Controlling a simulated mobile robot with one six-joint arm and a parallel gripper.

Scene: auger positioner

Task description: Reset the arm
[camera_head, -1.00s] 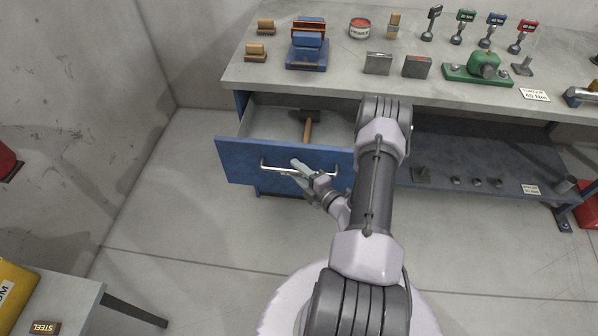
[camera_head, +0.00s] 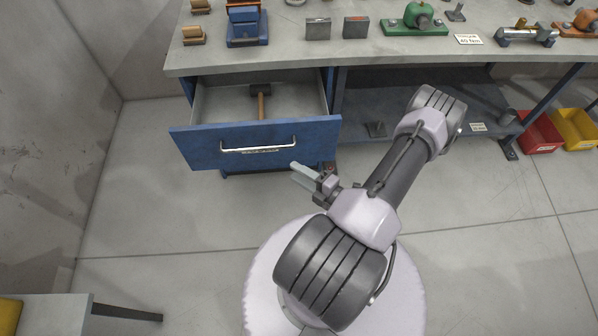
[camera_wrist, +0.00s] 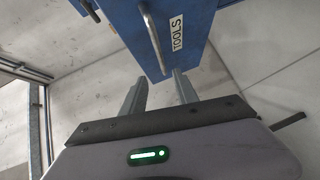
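My arm (camera_head: 395,170) reaches up and to the right from my base, with its elbow near the bench's lower shelf and its end folded back left. My gripper (camera_head: 300,172) is in front of the open blue drawer, below and right of its handle (camera_head: 257,148). In the wrist view my gripper (camera_wrist: 158,85) has its two fingers apart with nothing between them. The blue drawer front (camera_wrist: 172,25) with its TOOLS label lies just beyond the fingertips, and the handle is clear of them.
The drawer (camera_head: 185,148) stands pulled out with a hammer (camera_head: 261,103) inside. The bench top (camera_head: 280,50) carries blocks and fixtures. Red (camera_head: 540,135) and yellow (camera_head: 577,128) bins stand at right. A side table (camera_head: 45,315) is at lower left. Floor around my base is mostly clear.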

